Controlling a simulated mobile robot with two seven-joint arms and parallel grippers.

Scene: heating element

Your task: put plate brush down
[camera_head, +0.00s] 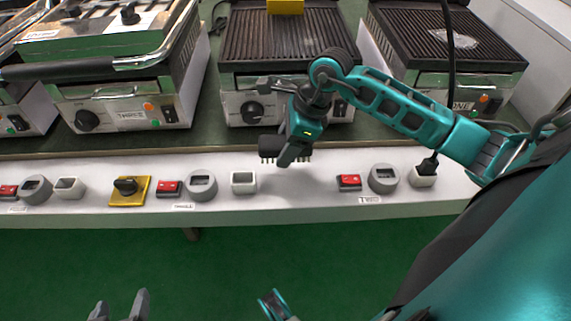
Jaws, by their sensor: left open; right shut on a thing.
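The plate brush (270,148) is a small dark block with short bristles pointing down. It is in the middle of the head view, in front of the middle grill, above or at the back edge of the white front panel. I cannot tell whether it touches anything. My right gripper (290,153) is shut on the brush, with its arm reaching in from the right and hiding part of that grill's front. My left gripper (119,307) is open and empty at the bottom edge, low over the green floor and away from the brush.
Contact grills stand at the left; the middle grill (285,45) and right grill (440,45) have open ribbed plates, the right one with a pale patch (447,40). The white panel (300,180) carries switches, meters and sockets. A black cable (450,90) hangs at the right.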

